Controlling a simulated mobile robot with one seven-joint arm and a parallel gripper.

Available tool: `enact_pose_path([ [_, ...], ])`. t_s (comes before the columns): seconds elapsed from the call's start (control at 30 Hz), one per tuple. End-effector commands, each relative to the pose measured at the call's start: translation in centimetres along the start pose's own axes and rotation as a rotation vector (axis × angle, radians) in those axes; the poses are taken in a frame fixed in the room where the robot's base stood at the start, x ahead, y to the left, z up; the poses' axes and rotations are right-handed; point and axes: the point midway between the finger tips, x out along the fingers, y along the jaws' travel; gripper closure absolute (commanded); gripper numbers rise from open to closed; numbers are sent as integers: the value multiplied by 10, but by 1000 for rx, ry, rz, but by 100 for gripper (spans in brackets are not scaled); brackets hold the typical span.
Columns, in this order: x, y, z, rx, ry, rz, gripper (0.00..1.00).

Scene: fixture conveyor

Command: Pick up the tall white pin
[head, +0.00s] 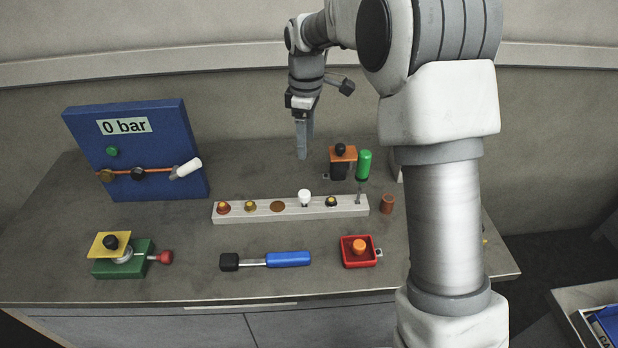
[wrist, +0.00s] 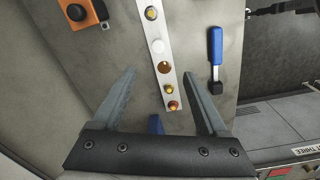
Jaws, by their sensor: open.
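The white pin (head: 304,197) stands in a pale strip (head: 343,211) in the middle of the table, and its rounded white head rises above its neighbours. In the wrist view the white pin (wrist: 157,46) shows from above, beyond my fingertips. My gripper (head: 302,156) points down over the back of the table, behind the strip and apart from the pin. In the wrist view my gripper (wrist: 156,74) has its two fingers wide apart with nothing held between them.
The strip also holds several low yellow, orange and brown pieces. A green-handled tool (head: 364,165) stands at its right end. An orange-topped block (head: 343,155) stands behind. A blue panel (head: 150,145) is at left. A blue-handled tool (head: 288,259) and red tray (head: 345,262) lie in front.

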Motion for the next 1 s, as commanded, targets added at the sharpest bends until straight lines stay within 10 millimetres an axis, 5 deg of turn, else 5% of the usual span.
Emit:
enact_pose_path([
  [0.33,33,7,-10,-67,-10,-27,24],
  [0.8,127,4,-9,-64,-9,-26,24],
  [1.0,140,4,-9,-64,-9,-23,24],
])
